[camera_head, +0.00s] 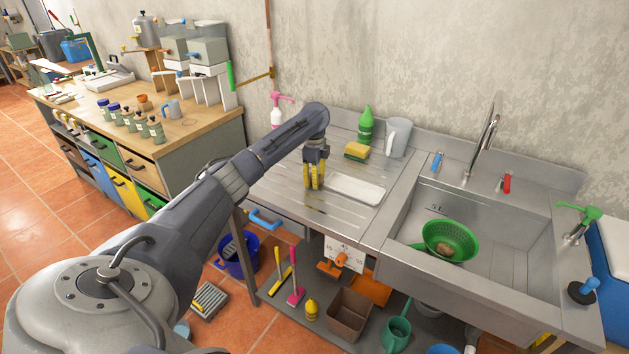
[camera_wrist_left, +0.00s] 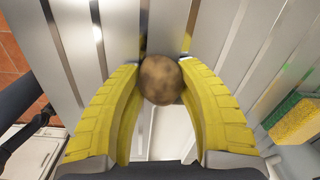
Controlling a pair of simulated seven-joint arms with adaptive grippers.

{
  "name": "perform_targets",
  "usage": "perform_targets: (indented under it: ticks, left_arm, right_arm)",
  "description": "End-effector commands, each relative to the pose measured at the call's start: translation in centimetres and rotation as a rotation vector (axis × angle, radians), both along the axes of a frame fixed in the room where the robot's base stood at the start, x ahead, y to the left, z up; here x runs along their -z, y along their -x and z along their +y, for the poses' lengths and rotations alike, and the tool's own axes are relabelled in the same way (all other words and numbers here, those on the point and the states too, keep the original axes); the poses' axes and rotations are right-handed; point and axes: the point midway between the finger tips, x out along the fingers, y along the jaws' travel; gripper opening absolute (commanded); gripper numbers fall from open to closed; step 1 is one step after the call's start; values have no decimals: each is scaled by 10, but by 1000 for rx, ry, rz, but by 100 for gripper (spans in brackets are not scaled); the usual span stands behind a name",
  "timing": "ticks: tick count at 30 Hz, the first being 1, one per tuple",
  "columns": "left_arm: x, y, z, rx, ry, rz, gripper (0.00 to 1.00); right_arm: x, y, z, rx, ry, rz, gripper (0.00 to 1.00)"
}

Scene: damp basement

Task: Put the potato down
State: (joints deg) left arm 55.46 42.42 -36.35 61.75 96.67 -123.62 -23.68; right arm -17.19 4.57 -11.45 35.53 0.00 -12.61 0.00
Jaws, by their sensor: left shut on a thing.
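My left gripper (camera_head: 313,176) has yellow fingers and is over the ribbed steel drainboard (camera_head: 285,197), beside a white tray (camera_head: 355,189). In the left wrist view its fingers (camera_wrist_left: 161,85) are shut on a round brown potato (camera_wrist_left: 161,80), one on each side. The slats of the drainboard lie behind the potato; whether it touches them I cannot tell. In the head view the potato is hidden by the fingers. Another brown, potato-like thing (camera_head: 445,252) lies in a green colander (camera_head: 462,238) in the sink. My right gripper is not in view.
A yellow-green sponge (camera_head: 356,151), a green bottle (camera_head: 366,125) and a white jug (camera_head: 397,138) stand along the back of the drainboard. The tap (camera_head: 487,135) rises behind the sink. The drainboard's front left is clear.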

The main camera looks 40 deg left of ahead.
Motion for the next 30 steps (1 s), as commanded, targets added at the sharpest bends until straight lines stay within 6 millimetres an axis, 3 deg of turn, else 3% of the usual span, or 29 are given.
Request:
perform_targets:
  ticks: [2,10,17,23,30]
  left_arm:
    - [1,0,0,-1,-1,1,1]
    - [-1,0,1,-1,-2,2,0]
    - [-18,0,1,0,-2,-2,0]
    - [-53,-1,1,1,-2,-3,0]
    - [-113,-1,1,0,-4,-4,0]
  right_arm:
    - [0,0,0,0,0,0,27]
    - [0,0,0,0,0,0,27]
    - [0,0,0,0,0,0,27]
    - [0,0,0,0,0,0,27]
    - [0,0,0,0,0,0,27]
